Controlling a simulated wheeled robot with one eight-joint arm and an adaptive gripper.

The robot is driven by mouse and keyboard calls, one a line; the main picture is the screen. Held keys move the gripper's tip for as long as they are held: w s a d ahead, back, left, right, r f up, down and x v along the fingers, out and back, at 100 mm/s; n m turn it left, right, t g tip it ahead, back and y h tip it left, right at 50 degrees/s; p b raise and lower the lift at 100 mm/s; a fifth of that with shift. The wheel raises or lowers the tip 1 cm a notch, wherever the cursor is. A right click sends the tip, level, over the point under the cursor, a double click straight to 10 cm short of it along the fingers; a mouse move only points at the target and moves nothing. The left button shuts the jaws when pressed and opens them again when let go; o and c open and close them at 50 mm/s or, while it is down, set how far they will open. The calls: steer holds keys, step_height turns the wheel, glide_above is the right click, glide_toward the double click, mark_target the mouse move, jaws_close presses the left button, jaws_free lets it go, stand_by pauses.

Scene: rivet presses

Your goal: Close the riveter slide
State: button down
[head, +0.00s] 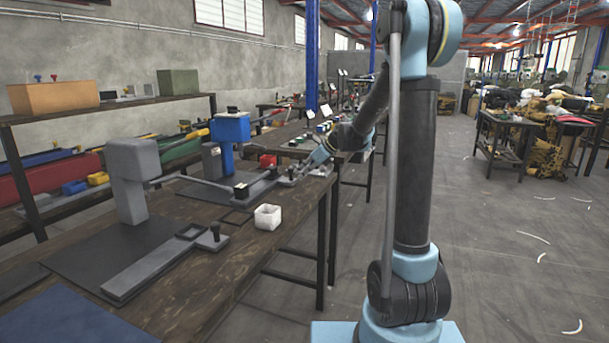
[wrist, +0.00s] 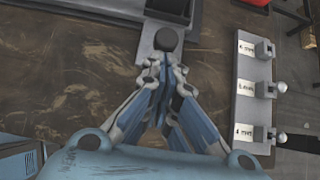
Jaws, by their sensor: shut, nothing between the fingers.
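A blue rivet press (head: 231,128) stands on the workbench in the head view. Its grey slide (head: 258,187) extends from the press toward my gripper (head: 310,165). In the wrist view the slide's end (wrist: 149,45) shows, with a dark round knob (wrist: 167,39) on it. My gripper (wrist: 165,68) is shut and empty, its fingertips just in front of the knob. Whether they touch it I cannot tell. A grey press (head: 133,180) stands nearer, with its own slide (head: 150,270) extended and a dark knob (head: 214,231) at the end.
A panel with labelled switches (wrist: 243,105) lies right of my gripper in the wrist view. A white box (head: 267,217) stands by the bench edge (head: 285,228). A red bin (head: 267,161) is behind the slide. The aisle floor (head: 500,240) is open on the right.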

steer(key=w+a, duration=0.1)
steer(key=a, duration=0.3)
steer(key=w+a, duration=0.2)
steer(key=a, duration=0.3)
steer(key=w+a, duration=0.2)
steer(key=a, duration=0.3)
steer(key=shift+a, duration=0.1)
steer(key=shift+a+r, duration=0.1)
